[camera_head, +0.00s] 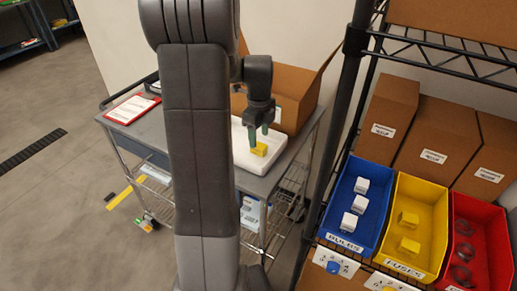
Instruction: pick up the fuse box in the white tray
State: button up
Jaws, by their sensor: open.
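The white tray (287,176) lies on the grey cart top. A small yellow fuse box (260,149) sits in it. My gripper (258,133) points down just above the fuse box, with its greenish fingers apart and one finger close to the box's upper left side. I cannot tell whether the fingers touch the box. My own arm hides the left part of the tray.
An open cardboard box (291,99) stands behind the tray. A red clipboard (132,109) lies at the cart's left. A dark rack post (343,117) rises on the right, beside blue (339,236), yellow (428,259) and red (493,272) bins.

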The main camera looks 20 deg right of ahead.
aim_at(259, 144)
jog(key=f, duration=0.2)
jog(key=shift+w+f, duration=0.25)
jog(key=shift+f, duration=0.15)
jog(key=shift+s+f, duration=0.1)
jog(key=shift+f, duration=0.4)
jog(key=c, duration=1.1)
jog(key=shift+o, duration=0.2)
